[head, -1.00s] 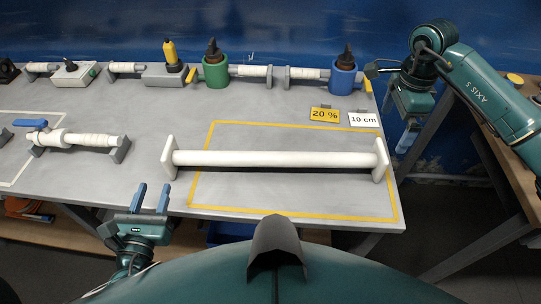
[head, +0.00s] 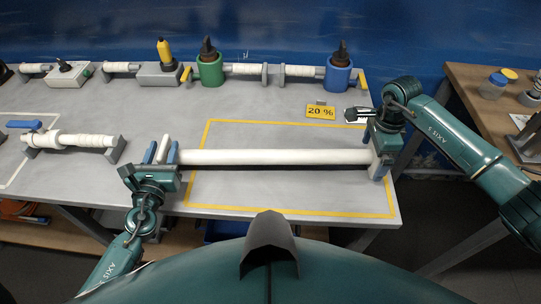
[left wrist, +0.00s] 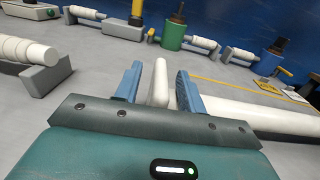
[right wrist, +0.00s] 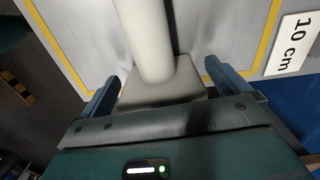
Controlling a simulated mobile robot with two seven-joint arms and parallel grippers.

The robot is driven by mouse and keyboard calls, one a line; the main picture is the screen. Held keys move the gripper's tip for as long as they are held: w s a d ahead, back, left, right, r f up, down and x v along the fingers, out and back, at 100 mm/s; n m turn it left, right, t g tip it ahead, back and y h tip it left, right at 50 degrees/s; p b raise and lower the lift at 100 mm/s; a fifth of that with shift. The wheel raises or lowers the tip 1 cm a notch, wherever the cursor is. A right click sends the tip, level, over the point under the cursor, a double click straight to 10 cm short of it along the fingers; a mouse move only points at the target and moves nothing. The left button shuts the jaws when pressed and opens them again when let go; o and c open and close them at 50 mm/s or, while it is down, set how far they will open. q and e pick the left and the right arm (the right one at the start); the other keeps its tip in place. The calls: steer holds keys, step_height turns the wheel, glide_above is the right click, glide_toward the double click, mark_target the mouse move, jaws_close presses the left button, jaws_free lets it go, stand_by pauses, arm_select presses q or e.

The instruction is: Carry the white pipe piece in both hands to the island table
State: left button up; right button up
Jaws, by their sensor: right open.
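The white pipe piece (head: 275,157) lies across the yellow-outlined area of the grey table (head: 255,190), with a square flange at each end. My left gripper (head: 161,152) is open at its left end. In the left wrist view the left flange (left wrist: 159,84) stands between the two blue fingers (left wrist: 155,82), with a gap visible on each side. My right gripper (head: 381,160) is at the right end and hides most of that flange. In the right wrist view the right flange (right wrist: 160,84) lies between the open blue fingers (right wrist: 167,85), apart from them.
A valve assembly (head: 70,140) with a blue handle stands left of my left gripper. Green (head: 209,70) and blue (head: 339,75) holders line the back. A wooden table (head: 500,110) with jars is at the right.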

arm_select(q)
steer(key=shift+w, duration=0.45)
arm_select(e)
steer(key=shift+f, duration=0.45)
arm_select(q)
steer(key=c, duration=0.9)
arm_select(e)
steer(key=c, duration=0.9)
arm_select(q)
jaws_close()
arm_select(e)
steer(key=c, duration=0.7)
steer(key=shift+c, duration=0.2)
arm_select(q)
steer(key=shift+r, duration=0.1)
arm_select(e)
steer(key=shift+r, duration=0.1)
